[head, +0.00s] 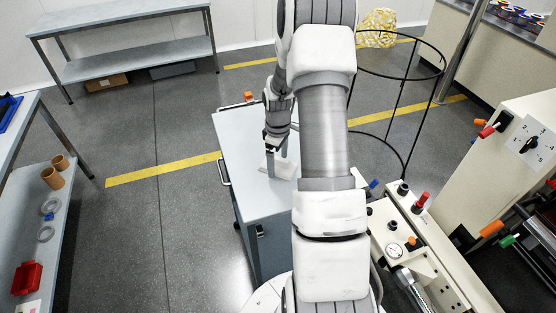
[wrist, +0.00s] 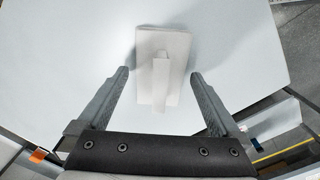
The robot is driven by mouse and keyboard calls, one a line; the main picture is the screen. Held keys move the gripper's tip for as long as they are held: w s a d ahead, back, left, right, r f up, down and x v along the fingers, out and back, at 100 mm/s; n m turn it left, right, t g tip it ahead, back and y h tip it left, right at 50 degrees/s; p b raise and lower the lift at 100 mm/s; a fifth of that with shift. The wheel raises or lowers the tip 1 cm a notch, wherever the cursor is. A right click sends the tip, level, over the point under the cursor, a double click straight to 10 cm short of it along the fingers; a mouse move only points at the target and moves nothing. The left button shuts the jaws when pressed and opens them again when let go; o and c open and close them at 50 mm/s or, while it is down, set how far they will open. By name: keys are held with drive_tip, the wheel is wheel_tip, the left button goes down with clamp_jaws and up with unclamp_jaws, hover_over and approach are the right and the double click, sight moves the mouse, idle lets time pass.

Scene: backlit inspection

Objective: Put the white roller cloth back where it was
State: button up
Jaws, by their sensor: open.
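The white roller cloth (wrist: 175,45) lies on the pale grey top of a cart (wrist: 80,50), in the middle of the wrist view. It looks like a flat folded pad with a narrower strip running towards my gripper. In the head view the cloth (head: 285,170) shows as a white patch on the cart top (head: 240,135), partly hidden by my arm. My gripper (wrist: 160,75) is open, with one finger on each side of the cloth's strip and gaps on both sides. Nothing is held. In the head view my gripper (head: 277,150) points down just above the cloth.
A small orange object (head: 248,96) sits at the cart's far edge. A black wire hoop frame (head: 400,75) stands right of my arm. A machine panel with knobs (head: 405,240) is close at right. A shelf with brown cups (head: 52,178) stands left. Floor left of the cart is clear.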

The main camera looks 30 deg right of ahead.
sight(278, 159)
wheel_tip(278, 159, up, 12)
idle(0.5)
drive_tip(key=shift+a+r, duration=0.1)
